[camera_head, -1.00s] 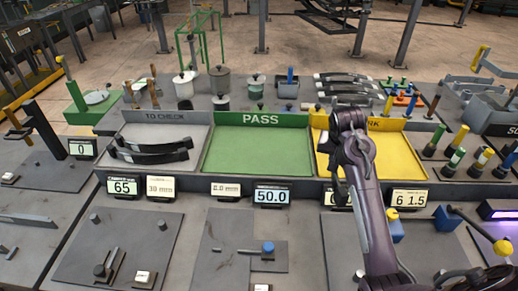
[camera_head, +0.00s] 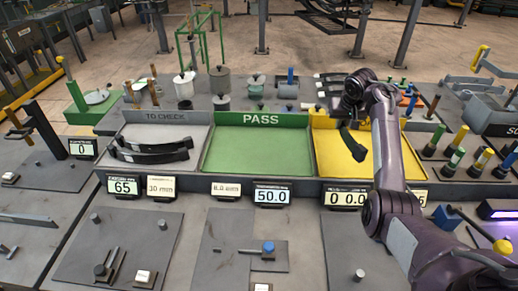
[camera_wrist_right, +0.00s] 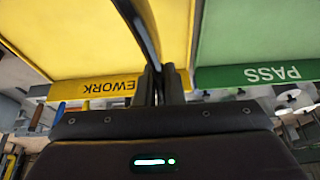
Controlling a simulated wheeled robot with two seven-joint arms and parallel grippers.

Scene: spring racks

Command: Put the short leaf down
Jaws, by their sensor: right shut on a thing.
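The short leaf, a dark curved strip (camera_head: 353,144), hangs over the yellow REWORK tray (camera_head: 392,158) in the head view. My right gripper (camera_head: 345,115) is shut on one end of it, partly hidden by my own wrist. In the right wrist view the gripper fingers (camera_wrist_right: 158,82) are closed on the leaf (camera_wrist_right: 138,24), which runs up over the yellow tray floor (camera_wrist_right: 60,40). I cannot tell whether the leaf touches the tray. My left gripper is not in view.
The green PASS tray (camera_head: 255,155) is empty. The grey TO CHECK tray (camera_head: 196,135) holds dark leaves (camera_head: 150,152). More leaves (camera_head: 330,77) lie behind the yellow tray. Coloured posts (camera_head: 455,150) stand to its right.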

